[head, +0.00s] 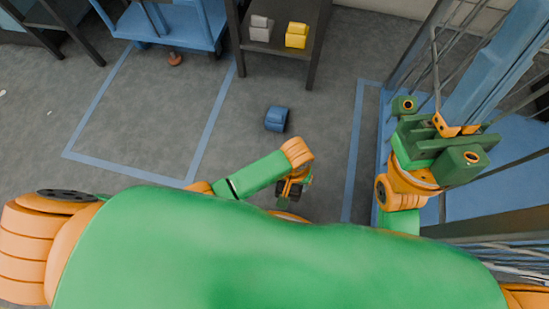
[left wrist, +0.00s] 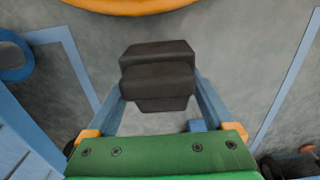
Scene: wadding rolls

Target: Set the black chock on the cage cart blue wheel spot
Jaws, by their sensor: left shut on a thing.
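The black chock (left wrist: 157,76) is between the two fingers of my left gripper (head: 291,191), which is shut on it. It is held above the grey floor, and my arm partly hides it in the head view. The cage cart (head: 500,160) stands at the right, with a blue base and grey bars. A round blue ring, perhaps a wheel (left wrist: 12,60), shows at the left edge of the left wrist view. The marked spot cannot be made out. My right gripper (head: 456,128) is raised over the cart's near side; its finger gap is unclear.
A blue chock (head: 276,119) lies on the floor ahead of my left gripper. A dark stand (head: 312,50) at the back bears grey (head: 260,30) and yellow chocks (head: 297,36). A blue cart (head: 172,28) is back left. Blue floor lines (head: 213,122) surround clear floor.

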